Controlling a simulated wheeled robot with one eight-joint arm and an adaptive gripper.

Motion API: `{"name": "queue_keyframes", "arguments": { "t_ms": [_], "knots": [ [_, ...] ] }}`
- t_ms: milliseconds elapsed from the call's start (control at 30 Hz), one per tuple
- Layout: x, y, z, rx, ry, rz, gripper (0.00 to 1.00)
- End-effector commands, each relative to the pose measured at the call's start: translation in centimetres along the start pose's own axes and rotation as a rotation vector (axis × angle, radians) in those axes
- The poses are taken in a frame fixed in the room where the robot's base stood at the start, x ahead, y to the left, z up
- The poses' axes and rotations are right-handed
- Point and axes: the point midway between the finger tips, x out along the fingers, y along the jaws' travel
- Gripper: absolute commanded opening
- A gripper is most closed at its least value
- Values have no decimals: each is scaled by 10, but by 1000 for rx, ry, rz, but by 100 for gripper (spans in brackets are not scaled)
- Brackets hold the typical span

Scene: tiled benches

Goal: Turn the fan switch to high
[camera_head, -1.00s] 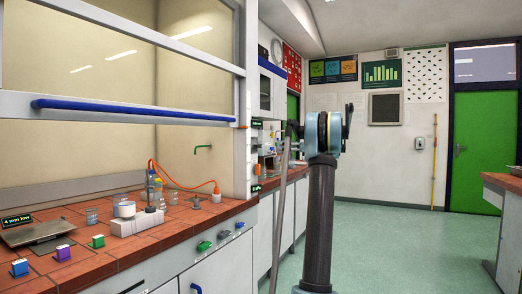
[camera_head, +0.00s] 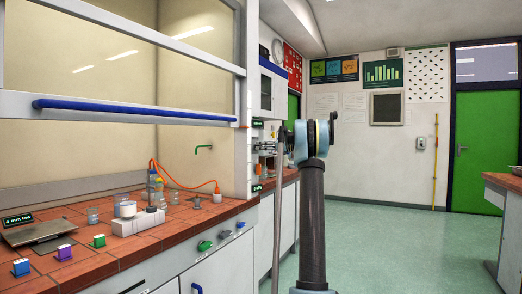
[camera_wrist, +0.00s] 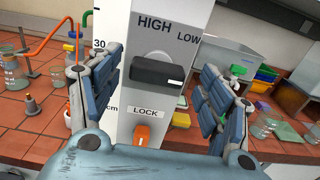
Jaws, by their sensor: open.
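The fan switch (camera_wrist: 157,71) is a dark knob on a white post, in the middle of the wrist view. The words HIGH and LOW are printed above it, HIGH to the left and LOW to the right. The knob lies roughly level, with a small white mark near its right end. My gripper (camera_wrist: 155,90) is open, with one finger on each side of the post and the knob between them, apart from both. In the head view my gripper (camera_head: 268,148) is small, in front of the fume hood's right post, and the switch cannot be made out there.
An orange lock knob (camera_wrist: 142,133) sits below the switch, under the word LOCK. Floor is clear to the right.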

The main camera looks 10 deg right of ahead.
Motion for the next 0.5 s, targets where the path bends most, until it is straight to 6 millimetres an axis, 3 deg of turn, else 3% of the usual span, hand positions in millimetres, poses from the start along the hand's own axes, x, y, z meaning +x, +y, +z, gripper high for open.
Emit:
{"name": "queue_keyframes", "arguments": {
  "t_ms": [367,500],
  "knots": [
    [7,0,0,0,0,1,72],
    [6,0,0,0,0,1,44]
  ]
}}
